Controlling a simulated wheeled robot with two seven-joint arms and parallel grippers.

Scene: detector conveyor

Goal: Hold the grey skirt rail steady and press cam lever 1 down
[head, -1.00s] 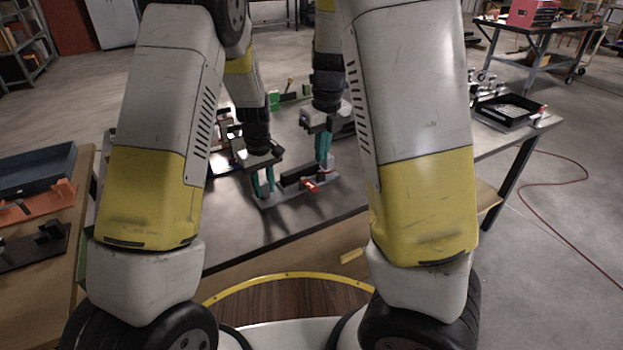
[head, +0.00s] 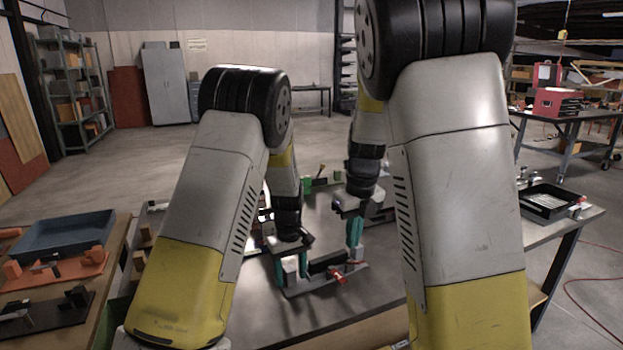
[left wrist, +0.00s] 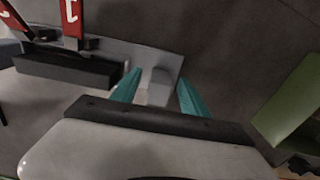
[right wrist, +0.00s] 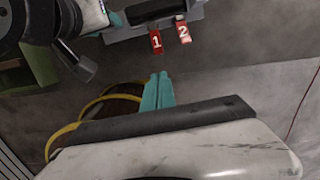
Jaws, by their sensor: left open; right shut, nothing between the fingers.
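The grey skirt rail (head: 320,287) lies on the table, with a dark block (left wrist: 65,70) along it. My left gripper (head: 291,270) is open at the rail's left end. In the left wrist view its teal fingers (left wrist: 155,92) stand either side of a grey block (left wrist: 160,84), with gaps visible. Cam lever 1 (right wrist: 156,42) and cam lever 2 (right wrist: 183,33) are red, numbered, and stick out from the rail's edge. My right gripper (head: 355,247) is shut and empty, above the rail near the levers. In the right wrist view its fingertips (right wrist: 158,80) are apart from lever 1.
A black tray (head: 549,203) sits at the table's right end. A side bench at left holds a blue-grey tray (head: 62,236) and orange parts (head: 60,268). A green block (left wrist: 290,100) lies near my left gripper.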

